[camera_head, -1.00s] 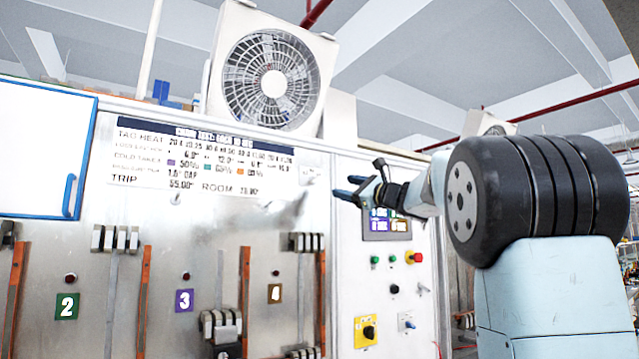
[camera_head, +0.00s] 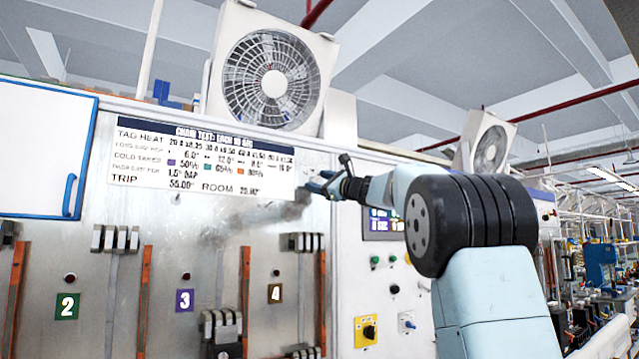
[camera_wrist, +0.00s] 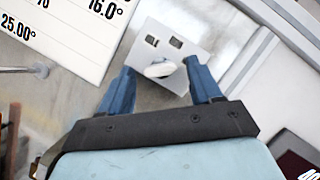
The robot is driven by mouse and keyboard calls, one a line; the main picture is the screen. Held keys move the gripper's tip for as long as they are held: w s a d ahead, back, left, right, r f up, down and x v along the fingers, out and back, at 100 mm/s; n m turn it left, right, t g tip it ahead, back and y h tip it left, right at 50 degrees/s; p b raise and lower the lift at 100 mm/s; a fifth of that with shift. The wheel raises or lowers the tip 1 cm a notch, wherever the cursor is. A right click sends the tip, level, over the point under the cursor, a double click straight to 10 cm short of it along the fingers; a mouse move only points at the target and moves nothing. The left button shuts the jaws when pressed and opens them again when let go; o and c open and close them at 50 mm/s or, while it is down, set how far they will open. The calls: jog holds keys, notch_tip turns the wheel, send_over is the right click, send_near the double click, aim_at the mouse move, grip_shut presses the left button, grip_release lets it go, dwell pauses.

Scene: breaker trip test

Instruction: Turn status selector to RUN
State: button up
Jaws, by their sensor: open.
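In the wrist view, a pale oval knob (camera_wrist: 160,69) sits on a small light plate (camera_wrist: 150,50) with two dark label squares. It looks like the status selector, but its label is too small to read. My gripper (camera_wrist: 161,88) is open, with one blue finger on each side of the knob. I cannot tell whether the fingers touch it. In the head view my gripper (camera_head: 316,184) is near the panel, just right of the printed chart, and hides the knob there.
The printed chart (camera_head: 200,158) is left of my gripper. A display (camera_head: 381,224), small buttons, a yellow-plated black switch (camera_head: 366,331) and a white-plated switch (camera_head: 407,321) are lower right. Breaker bays with vertical orange bars line the panel below. A fan (camera_head: 272,80) stands above.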

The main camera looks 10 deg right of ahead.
jog(key=c, duration=1)
jog(key=shift+a, duration=0.2)
jog(key=shift+c, duration=0.2)
jog(key=shift+d, duration=0.15)
jog(key=shift+n, duration=0.4)
jog(key=n+g, duration=0.1)
jog(key=n, duration=0.1)
jog(key=n+g, duration=0.1)
jog(key=n, duration=0.1)
jog(key=shift+w+d+y, duration=0.1)
jog(key=shift+d+y, duration=0.1)
jog(key=shift+y, duration=0.2)
jog(key=n+g, duration=0.1)
jog(key=n, duration=0.2)
jog(key=n+g, duration=0.1)
jog(key=n, duration=0.2)
jog(key=shift+r+h, duration=0.1)
jog(key=shift+h, duration=0.2)
jog(key=shift+g, duration=0.3)
